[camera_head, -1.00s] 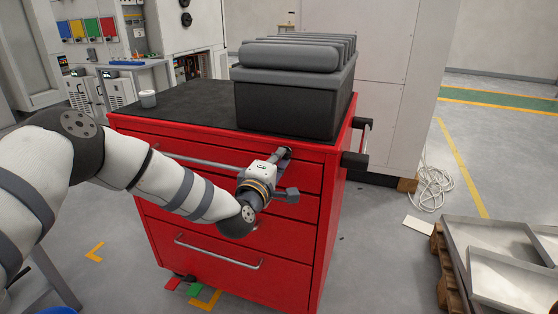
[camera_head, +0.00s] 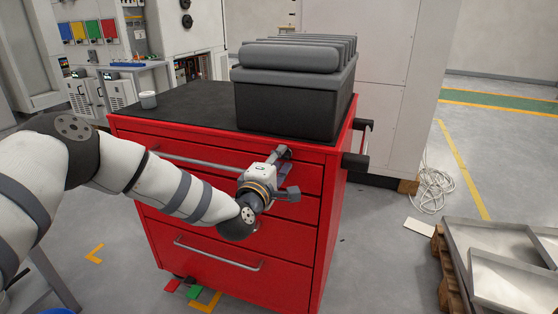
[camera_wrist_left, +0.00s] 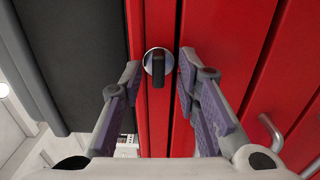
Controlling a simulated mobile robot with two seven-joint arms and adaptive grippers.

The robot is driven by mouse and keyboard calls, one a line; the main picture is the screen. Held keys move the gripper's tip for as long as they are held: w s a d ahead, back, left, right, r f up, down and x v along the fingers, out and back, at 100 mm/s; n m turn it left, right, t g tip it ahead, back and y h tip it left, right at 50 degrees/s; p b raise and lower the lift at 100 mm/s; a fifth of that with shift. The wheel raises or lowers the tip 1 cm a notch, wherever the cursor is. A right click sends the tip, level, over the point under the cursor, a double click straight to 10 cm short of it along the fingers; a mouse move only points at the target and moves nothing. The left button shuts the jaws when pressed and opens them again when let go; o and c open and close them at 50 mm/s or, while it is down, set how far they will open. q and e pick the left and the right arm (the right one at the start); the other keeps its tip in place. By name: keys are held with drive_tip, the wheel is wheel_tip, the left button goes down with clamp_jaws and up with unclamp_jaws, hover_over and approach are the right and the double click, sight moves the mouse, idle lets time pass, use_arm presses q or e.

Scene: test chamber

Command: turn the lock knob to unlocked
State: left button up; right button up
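The lock knob (camera_wrist_left: 158,70) is a small black bar on a round silver plate, set in the red front of the drawer cabinet (camera_head: 290,278). In the left wrist view its bar runs nearly up and down the picture, along the red strip. My left gripper (camera_wrist_left: 160,75) is open, with one finger on each side of the knob and gaps visible to both. In the head view the left gripper (camera_head: 283,165) is at the cabinet's upper right front, where it hides the knob. My right gripper is not in view.
A dark lidded box (camera_head: 290,105) stands on the cabinet top near the front edge, close above the gripper. Drawer handles (camera_head: 215,255) stick out from the front. Metal trays (camera_head: 500,275) lie on a pallet at right.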

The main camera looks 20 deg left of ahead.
use_arm(q)
drive_tip(key=s, duration=1.2)
drive_tip(key=shift+a, duration=0.25)
drive_tip(key=s+d+f+m+g+h+p, duration=0.1)
drive_tip(key=s+d+f+m+g+h, duration=0.15)
drive_tip(key=s+f+m+g, duration=0.5)
drive_tip(key=s+d+f+m+g+h+p, duration=0.15)
drive_tip(key=s+d+f, duration=0.25)
drive_tip(key=s+f, duration=0.75)
drive_tip(key=s+a+f+m+g+y, duration=0.1)
drive_tip(key=s+a+m+g, duration=0.1)
drive_tip(key=s, duration=0.8)
drive_tip(key=s+a+f+m+g+y+p, duration=0.1)
drive_tip(key=s+a+f+m+g+y, duration=0.1)
drive_tip(key=s, duration=0.7)
drive_tip(key=s+a+f+m+g+y, duration=0.1)
drive_tip(key=s+a+m+g, duration=0.3)
drive_tip(key=s+g, duration=0.3)
drive_tip(key=s+a, duration=0.1)
drive_tip(key=s, duration=0.2)
drive_tip(key=shift+s+f+y+p, duration=0.3)
drive_tip(key=shift+p, duration=0.1)
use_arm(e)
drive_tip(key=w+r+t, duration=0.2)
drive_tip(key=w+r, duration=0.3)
